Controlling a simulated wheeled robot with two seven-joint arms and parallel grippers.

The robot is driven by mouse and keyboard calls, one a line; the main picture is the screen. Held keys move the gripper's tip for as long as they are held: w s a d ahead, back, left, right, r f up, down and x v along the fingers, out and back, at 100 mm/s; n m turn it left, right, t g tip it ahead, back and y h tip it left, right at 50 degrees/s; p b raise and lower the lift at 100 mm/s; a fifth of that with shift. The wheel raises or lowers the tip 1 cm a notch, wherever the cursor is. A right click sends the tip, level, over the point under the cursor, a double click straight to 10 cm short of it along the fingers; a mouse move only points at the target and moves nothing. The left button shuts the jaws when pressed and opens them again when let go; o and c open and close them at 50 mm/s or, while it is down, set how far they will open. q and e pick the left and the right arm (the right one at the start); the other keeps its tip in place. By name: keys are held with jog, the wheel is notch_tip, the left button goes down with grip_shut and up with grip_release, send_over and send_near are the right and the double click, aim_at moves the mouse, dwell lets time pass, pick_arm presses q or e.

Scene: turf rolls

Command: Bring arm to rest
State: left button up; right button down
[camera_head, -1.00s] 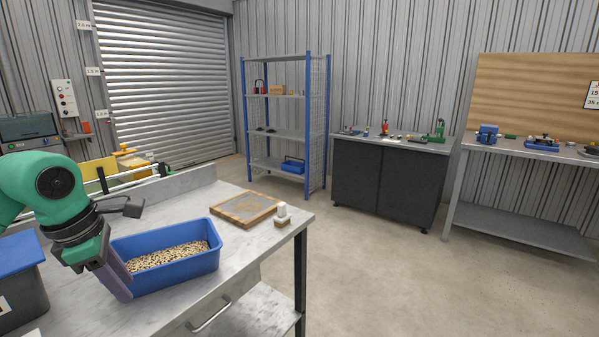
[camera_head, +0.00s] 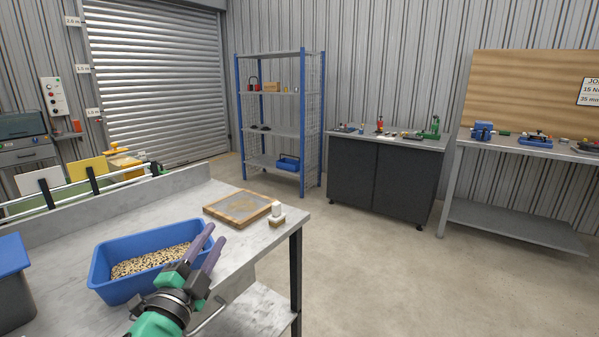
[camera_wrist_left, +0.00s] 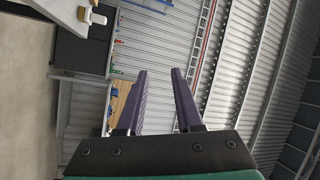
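My left gripper (camera_head: 207,247) is in front of the table, near its front edge, beside the right end of a blue bin of pale seed-like grains. Its two purple fingers point up and away from me and stand apart with nothing between them. In the left wrist view the fingers (camera_wrist_left: 160,100) also show apart and empty, with the wall and distant benches beyond. My right gripper is in neither view.
The blue bin (camera_head: 103,268) stands on the grey metal table (camera_head: 60,300). A dark bin with a blue lid (camera_head: 12,256) is at left. The floor at right is clear.

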pick_arm(q)
jog(key=s+a+f+n+g+y, duration=0.2)
jog(key=f+n+g, duration=0.1)
jog(key=f, duration=0.4)
jog(key=s+a+f+n+g+y, duration=0.1)
jog(key=s+a+f+n+g, duration=0.1)
jog(key=s+f+n+g, duration=0.3)
jog(key=a+f+n+y, duration=0.2)
jog(key=a+f, duration=0.1)
jog(key=f, duration=0.5)
jog(key=s+d+f+n+g+h, duration=0.15)
jog(key=s+f+n+g, duration=0.25)
jog(key=s+f+g, duration=0.75)
jog(key=s+f+t+p, duration=0.15)
jog(key=s+f, duration=0.25)
jog(key=f, duration=0.6)
jog(key=s+f+p, duration=0.2)
jog(key=s+f, duration=0.1)
jog(key=f, duration=0.7)
jog(key=s+a+f+p, duration=0.1)
jog(key=s+f, duration=0.4)
jog(key=s, duration=0.3)
jog(key=s+a+f+m+p, duration=0.1)
jog(key=s+a+f+p, duration=0.1)
jog(key=s+f, duration=0.4)
jog(key=shift+s+a+g, duration=0.15)
jog(key=shift+s+g, duration=0.25)
jog(key=shift+s, duration=0.85)
